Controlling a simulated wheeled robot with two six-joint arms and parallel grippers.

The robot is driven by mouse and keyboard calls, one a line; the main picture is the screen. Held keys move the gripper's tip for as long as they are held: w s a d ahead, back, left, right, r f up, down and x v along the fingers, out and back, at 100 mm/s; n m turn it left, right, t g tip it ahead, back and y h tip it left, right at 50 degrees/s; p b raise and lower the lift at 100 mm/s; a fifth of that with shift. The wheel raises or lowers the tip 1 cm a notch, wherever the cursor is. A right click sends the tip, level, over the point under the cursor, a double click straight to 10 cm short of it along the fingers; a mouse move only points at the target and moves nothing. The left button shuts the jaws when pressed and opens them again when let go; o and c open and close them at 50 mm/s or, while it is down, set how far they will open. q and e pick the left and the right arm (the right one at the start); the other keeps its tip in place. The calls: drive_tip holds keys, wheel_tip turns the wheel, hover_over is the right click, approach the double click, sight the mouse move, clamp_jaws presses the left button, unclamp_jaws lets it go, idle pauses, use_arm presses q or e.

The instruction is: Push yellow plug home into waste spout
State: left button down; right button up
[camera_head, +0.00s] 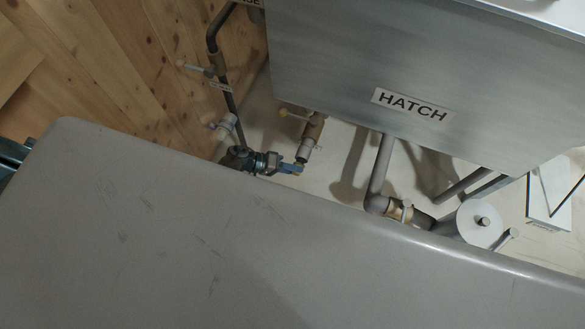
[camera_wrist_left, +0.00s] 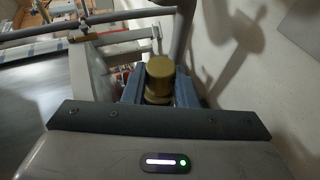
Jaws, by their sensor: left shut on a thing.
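The yellow plug (camera_wrist_left: 159,72) is a short, dull yellow cylinder between the blue fingers of my left gripper (camera_wrist_left: 158,93) in the left wrist view. The gripper is shut on it. In the head view my left gripper (camera_head: 292,168) is at the lower end of a short spout (camera_head: 308,150), under a brass valve (camera_head: 315,127) on the tank. Only a sliver of the plug (camera_head: 299,163) shows there, close to the spout's mouth. I cannot tell how far it is inside. My right gripper is not in view.
The steel tank (camera_head: 420,70) with a HATCH label (camera_head: 410,105) stands above the spout. A dark pipe with a side valve (camera_head: 222,126) runs to the left. A grey pipe (camera_head: 381,165) with a brass fitting (camera_head: 400,210) lies to the right. Pale floor shows between them.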

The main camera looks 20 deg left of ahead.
use_arm(q)
drive_tip(key=shift+w, duration=0.8)
idle(0.6)
drive_tip(key=c, duration=1.1)
unclamp_jaws()
drive_tip(key=p+v, duration=0.1)
drive_tip(key=v, duration=0.9)
drive_tip(key=shift+a+r+p, duration=0.15)
drive_tip(key=shift+a+p, duration=0.2)
